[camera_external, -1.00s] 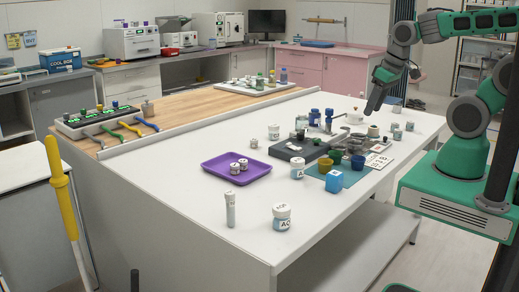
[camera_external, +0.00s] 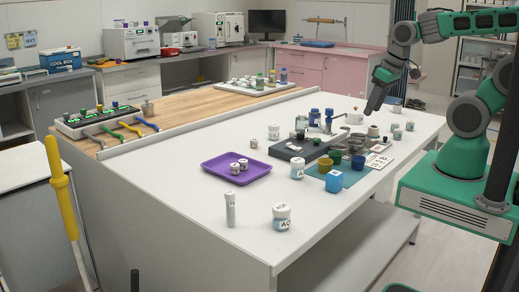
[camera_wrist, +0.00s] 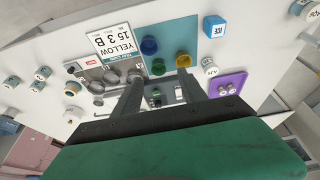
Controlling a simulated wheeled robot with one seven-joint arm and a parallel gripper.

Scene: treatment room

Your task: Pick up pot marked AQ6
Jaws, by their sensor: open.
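Another white pot (camera_external: 297,168), with a label partly reading "A", stands farther back beside the teal mat. It seems to show in the wrist view (camera_wrist: 210,68) too. My gripper (camera_external: 371,110) is above the table's far right part, apart from both pots. In the wrist view my gripper (camera_wrist: 160,76) has its fingers spread, with nothing held between them.
A purple tray (camera_external: 210,162) holds two small pots. A vial (camera_external: 230,210) stands left of the front pot. A blue cube (camera_external: 334,180), cups on a teal mat (camera_external: 352,181), a dark case (camera_external: 291,150) and several small pots crowd the back right. The table's front left is clear.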

